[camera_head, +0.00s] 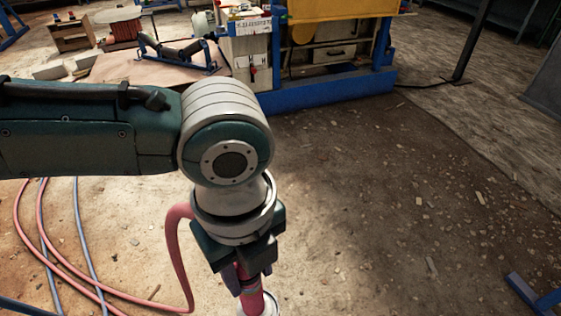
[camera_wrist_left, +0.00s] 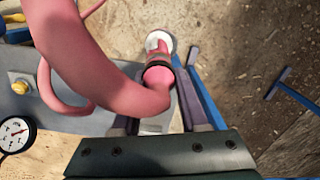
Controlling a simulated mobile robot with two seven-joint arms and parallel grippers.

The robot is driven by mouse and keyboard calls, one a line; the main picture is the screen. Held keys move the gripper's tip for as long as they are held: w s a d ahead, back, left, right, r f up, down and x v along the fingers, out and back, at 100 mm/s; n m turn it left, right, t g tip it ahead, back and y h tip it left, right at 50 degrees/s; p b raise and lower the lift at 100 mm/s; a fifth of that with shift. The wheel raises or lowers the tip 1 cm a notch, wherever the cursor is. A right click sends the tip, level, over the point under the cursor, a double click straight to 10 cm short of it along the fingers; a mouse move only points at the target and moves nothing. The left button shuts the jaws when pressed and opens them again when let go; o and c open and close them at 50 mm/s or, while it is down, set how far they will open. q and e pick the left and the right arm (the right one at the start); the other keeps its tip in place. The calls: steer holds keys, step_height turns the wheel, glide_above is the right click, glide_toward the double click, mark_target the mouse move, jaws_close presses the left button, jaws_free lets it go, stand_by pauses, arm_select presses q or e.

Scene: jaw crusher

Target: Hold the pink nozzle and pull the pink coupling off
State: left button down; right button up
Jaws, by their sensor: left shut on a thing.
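My left gripper (camera_head: 252,278) points down near the bottom of the head view, shut on the pink coupling (camera_head: 243,271) at the hose end. In the left wrist view the coupling (camera_wrist_left: 158,76) sits between the fingers, the left finger partly hidden by the hose. A dark ring lies beyond the coupling. Past the ring is the pink nozzle (camera_wrist_left: 157,43), which ends at a round white base; the nozzle also shows in the head view (camera_head: 252,301). Coupling and nozzle look in line, with no clear gap visible. My right gripper is not in view.
The pink hose (camera_head: 174,240) loops close beside the gripper and fills much of the left wrist view (camera_wrist_left: 85,70). Blue hoses (camera_head: 84,235) lie on the floor at left. A gauge (camera_wrist_left: 15,134) is at the wrist view's left edge. The floor (camera_head: 380,220) at right is open.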

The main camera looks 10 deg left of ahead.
arm_select(q)
steer(key=shift+c, duration=1.8)
jaws_free()
steer(key=shift+r, duration=0.1)
